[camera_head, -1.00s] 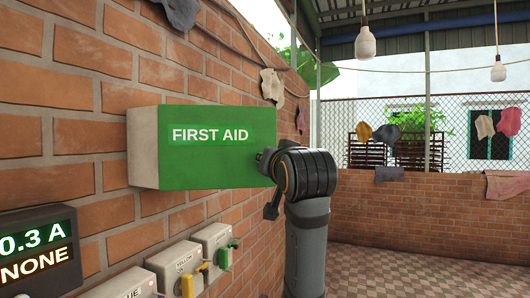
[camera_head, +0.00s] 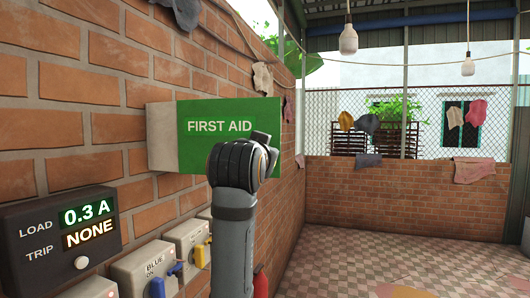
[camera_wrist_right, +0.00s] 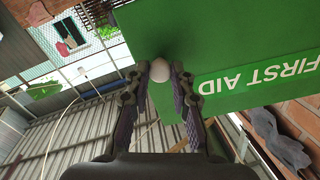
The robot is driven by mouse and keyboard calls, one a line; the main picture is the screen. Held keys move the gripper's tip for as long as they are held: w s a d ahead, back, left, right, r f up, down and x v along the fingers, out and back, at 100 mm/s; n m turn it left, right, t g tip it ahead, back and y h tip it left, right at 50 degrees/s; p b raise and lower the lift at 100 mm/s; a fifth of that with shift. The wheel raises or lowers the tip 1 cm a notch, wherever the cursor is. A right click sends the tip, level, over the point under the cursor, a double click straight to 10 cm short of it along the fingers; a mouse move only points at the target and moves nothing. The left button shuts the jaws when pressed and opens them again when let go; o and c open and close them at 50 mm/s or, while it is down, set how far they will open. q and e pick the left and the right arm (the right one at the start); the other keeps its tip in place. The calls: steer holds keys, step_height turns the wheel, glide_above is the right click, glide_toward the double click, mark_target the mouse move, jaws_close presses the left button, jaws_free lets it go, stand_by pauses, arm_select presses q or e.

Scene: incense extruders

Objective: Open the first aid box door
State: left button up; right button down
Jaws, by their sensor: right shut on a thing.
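The first aid box (camera_head: 162,137) is a pale box on the brick wall, with a green door (camera_head: 190,160) lettered FIRST AID. I cannot tell whether the door stands slightly away from the box. In the head view my right wrist and arm cover the lower middle and right of the door, and hide the knob and fingertips. My left gripper is not in view.
Below the box, a dark load display (camera_head: 60,235) and several pale switch boxes, one with a blue lever (camera_head: 157,287), line the wall. A red object (camera_head: 260,284) stands low beside my arm. The tiled floor (camera_head: 380,240) to the right is clear.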

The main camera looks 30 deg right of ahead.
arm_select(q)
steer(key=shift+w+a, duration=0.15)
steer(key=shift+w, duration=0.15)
arm_select(e)
steer(key=c, duration=1.3)
jaws_free()
steer(key=shift+o, duration=0.8)
step_height(320, 180, up, 10)
steer(key=shift+r, duration=0.1)
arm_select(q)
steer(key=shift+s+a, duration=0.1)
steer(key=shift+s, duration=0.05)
arm_select(e)
steer(key=shift+f, duration=0.2)
